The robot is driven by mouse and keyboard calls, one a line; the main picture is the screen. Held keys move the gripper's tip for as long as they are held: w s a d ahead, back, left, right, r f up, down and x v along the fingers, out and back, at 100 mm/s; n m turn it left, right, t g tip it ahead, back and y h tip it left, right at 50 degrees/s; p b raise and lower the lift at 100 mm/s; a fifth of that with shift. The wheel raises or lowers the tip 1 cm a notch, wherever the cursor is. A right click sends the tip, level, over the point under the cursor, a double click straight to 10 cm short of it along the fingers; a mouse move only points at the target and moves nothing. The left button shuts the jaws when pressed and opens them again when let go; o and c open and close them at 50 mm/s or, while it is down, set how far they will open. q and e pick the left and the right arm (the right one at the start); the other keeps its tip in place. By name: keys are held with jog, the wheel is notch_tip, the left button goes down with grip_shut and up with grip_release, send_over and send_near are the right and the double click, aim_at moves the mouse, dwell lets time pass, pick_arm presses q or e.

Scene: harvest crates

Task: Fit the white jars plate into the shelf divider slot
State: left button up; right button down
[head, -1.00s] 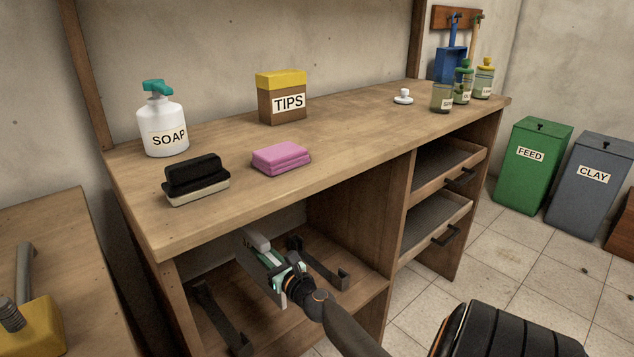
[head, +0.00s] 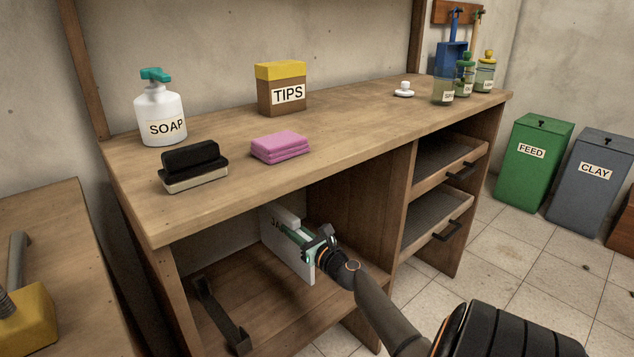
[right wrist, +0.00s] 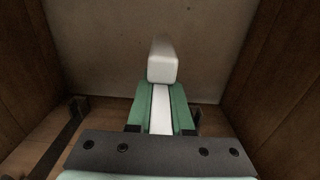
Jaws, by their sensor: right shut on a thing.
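The white jars plate (head: 298,267) stands upright inside the open lower bay of the workbench, part of its dark lettering showing. My right gripper (head: 303,238) is shut on its upper part. In the right wrist view, the plate (right wrist: 162,66) shows as a white edge between the green fingers (right wrist: 160,105). A dark bracket-like divider (head: 222,315) lies on the shelf left of the plate. A second one shows partly beside the right finger in the wrist view (right wrist: 196,115); the head view hides it. Whether the plate's lower edge touches a slot cannot be told. My left gripper is out of view.
The bench top (head: 330,135) is just above my right arm, and the bay's right wall (head: 345,195) is close to the plate. Two drawers (head: 440,220) are to the right.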

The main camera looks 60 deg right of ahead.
jog(key=s+d+b, duration=0.2)
jog(key=d+b, duration=0.3)
jog(key=d, duration=0.6)
jog(key=shift+s+d+r, duration=0.2)
jog(key=shift+s+d, duration=0.1)
jog(key=shift+s, duration=0.1)
jog(key=shift+p, duration=0.3)
dwell(0.9)
jog(key=shift+f+b, duration=2)
jog(key=shift+f, duration=0.5)
dwell(0.6)
jog(key=shift+f+b, duration=0.65)
jog(key=shift+f, duration=0.7)
dwell(0.3)
jog(key=c, duration=0.7)
grip_release()
jog(key=shift+f, duration=0.1)
jog(key=shift+c, duration=0.2)
